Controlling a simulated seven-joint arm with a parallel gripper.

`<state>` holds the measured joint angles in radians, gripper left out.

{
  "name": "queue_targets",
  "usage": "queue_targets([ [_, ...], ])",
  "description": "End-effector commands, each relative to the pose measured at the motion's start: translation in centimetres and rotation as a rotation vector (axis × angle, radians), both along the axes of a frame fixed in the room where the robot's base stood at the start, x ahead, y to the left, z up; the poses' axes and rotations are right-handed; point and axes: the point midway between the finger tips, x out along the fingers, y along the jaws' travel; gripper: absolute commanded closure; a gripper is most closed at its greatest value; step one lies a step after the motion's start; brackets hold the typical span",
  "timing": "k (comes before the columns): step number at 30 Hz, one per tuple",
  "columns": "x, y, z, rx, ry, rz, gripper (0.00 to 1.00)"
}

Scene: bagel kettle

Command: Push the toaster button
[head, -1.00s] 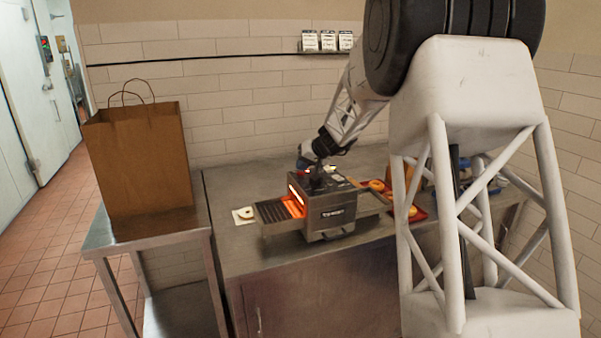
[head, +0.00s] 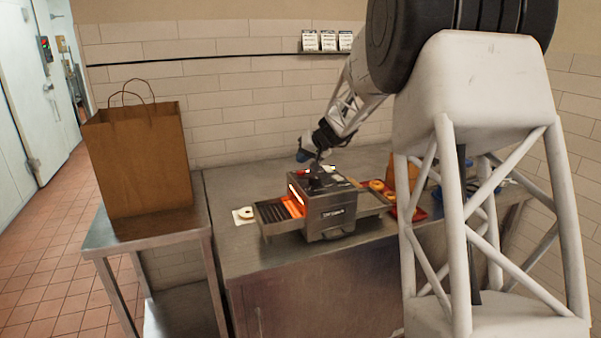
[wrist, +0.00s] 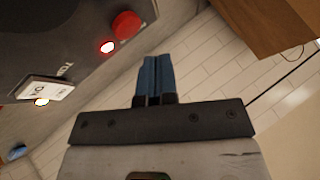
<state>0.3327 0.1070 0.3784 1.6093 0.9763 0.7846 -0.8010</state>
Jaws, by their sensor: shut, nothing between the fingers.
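The toaster (head: 332,212) is a metal conveyor type on the counter, with an orange glow at its left opening. In the wrist view its dark top panel (wrist: 50,45) fills the upper left. A red round button (wrist: 126,25) stands on that panel, beside a lit red lamp (wrist: 107,47). A white switch plate (wrist: 44,89) sits by a second lamp. My gripper (wrist: 155,60) is shut and empty, its blue fingertips just right of and below the red button in that view, apart from it in the picture. In the head view my gripper (head: 317,172) is over the toaster's top.
A red tray (head: 418,212) with bagels lies right of the toaster. A brown paper bag (head: 140,160) stands on a separate left table.

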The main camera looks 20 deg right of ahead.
Motion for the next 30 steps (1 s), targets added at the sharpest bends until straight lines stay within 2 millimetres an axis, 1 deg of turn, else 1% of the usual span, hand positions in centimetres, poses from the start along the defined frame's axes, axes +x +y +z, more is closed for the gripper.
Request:
queue_targets([
  [16,0.0,0.0,3.7,0.0,0.0,0.0,1.0],
  [20,0.0,0.0,4.0,0.001,0.0,0.001,1.0],
  [30,0.0,0.0,4.0,0.001,0.0,-0.001,1.0],
])
